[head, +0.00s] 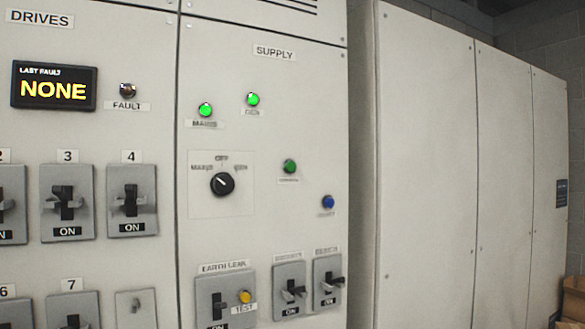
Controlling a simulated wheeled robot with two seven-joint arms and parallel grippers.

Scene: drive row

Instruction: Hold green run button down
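A darker green round button (290,166) is on the SUPPLY panel (330,110), right of the rotary selector; its small label is too blurred to read. Two brightly lit green round lamps are higher on the same panel: one (205,110) seems labelled MAINS, the other (253,99) seems labelled GEN. No label reading RUN can be made out. Neither of my grippers is in view, and nothing touches the green button.
A black rotary selector (222,184) and a blue button (328,202) flank the green button. Below are an earth leak switch (212,290) with a yellow test button (245,297) and two more switches. Drive switches (67,203) fill the left panel. Boxes (574,298) stand far right.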

